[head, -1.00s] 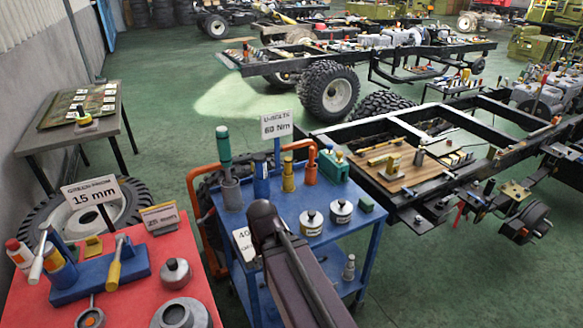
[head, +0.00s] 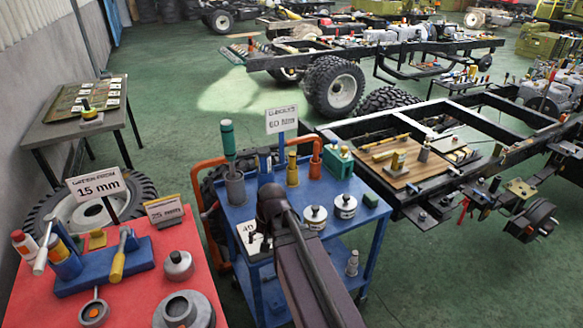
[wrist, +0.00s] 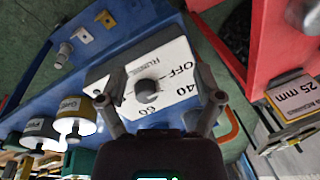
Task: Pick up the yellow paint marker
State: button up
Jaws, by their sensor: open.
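A yellow cylindrical item (head: 292,168) stands upright on the blue cart between a dark blue cylinder and an orange one. I cannot tell for certain that it is the paint marker. My arm ends over the front left of the cart in the head view, left of and nearer than this item. In the wrist view my gripper (wrist: 160,98) is open. Nothing is held.
The blue cart (head: 330,240) also holds two lidded tins, a green-topped tool and a "60 Nm" sign (head: 281,120). A red table (head: 135,300) with tools and a "15 mm" sign (head: 97,186) stands left. A truck chassis (head: 420,212) stands right.

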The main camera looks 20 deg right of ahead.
jog(key=w+d+m, duration=0.1)
jog(key=w+m, duration=0.1)
jog(key=w+d+m+t+y, duration=0.1)
jog(key=w+m, duration=0.1)
jog(key=w, duration=0.1)
jog(key=w+d+m+t+b, duration=0.1)
jog(key=w+d+m, duration=0.1)
jog(key=w, duration=0.1)
jog(key=shift+w+r+y, duration=0.15)
jog(key=shift+y, duration=0.25)
jog(key=w+d+r+m+t+y+b, duration=0.1)
jog(key=w+d+r+m+t, duration=0.15)
jog(key=w+d+m, duration=0.4)
jog(key=m+t+b, duration=0.2)
jog(key=m+t, duration=0.5)
jog(key=m, duration=0.9)
send_near(294, 156)
jog(key=s+r, duration=0.1)
jog(key=s, duration=0.1)
jog(key=shift+d+h, duration=0.25)
jog(key=shift+h, duration=0.05)
jog(key=shift+w, duration=0.15)
jog(key=b+x, duration=0.2)
jog(key=x, duration=0.5)
jog(key=shift+f+b, duration=0.15)
jog(key=shift+b, duration=0.25)
jog(key=shift+w+a+f, duration=0.15)
jog(key=shift+w+a, duration=0.1)
jog(key=shift+w, duration=0.35)
